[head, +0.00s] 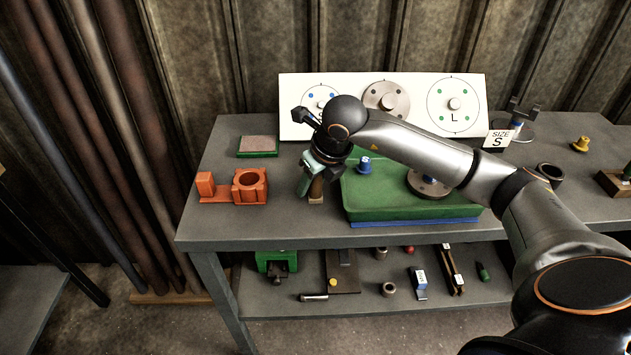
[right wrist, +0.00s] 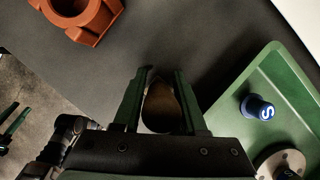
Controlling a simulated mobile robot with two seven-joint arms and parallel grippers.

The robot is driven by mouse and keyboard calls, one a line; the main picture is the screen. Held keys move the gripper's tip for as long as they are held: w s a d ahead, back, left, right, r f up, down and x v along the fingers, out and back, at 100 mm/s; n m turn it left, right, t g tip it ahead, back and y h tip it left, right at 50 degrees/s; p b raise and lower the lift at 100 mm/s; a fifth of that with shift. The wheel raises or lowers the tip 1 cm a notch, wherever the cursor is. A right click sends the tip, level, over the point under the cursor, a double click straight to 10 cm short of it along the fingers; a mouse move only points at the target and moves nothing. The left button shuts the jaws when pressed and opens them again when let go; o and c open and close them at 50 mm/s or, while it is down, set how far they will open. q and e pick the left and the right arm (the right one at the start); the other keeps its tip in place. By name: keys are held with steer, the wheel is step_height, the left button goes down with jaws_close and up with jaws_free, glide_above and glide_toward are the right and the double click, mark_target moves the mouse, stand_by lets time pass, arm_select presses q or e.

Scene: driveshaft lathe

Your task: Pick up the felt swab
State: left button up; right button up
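The felt swab (head: 316,187) stands upright on the table, with a brown handle and a pale block at its foot. It is between the orange part and the green tray. My right gripper (head: 310,182) is over it from above, with its fingers around the handle. In the right wrist view the rounded brown top of the swab (right wrist: 162,107) fills most of the gap between the two green fingers (right wrist: 163,88). I cannot tell whether both fingers press on it. The swab's lower part is hidden in that view.
An orange bracket (head: 232,187) stands left of the swab. A green tray (head: 365,205) holding a blue-topped plug (head: 365,164) and a metal flange (head: 428,184) is close on the right. A white board (head: 350,88) leans behind. The lower shelf holds several parts.

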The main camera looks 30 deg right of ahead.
jaws_close()
steer(key=shift+r, duration=0.15)
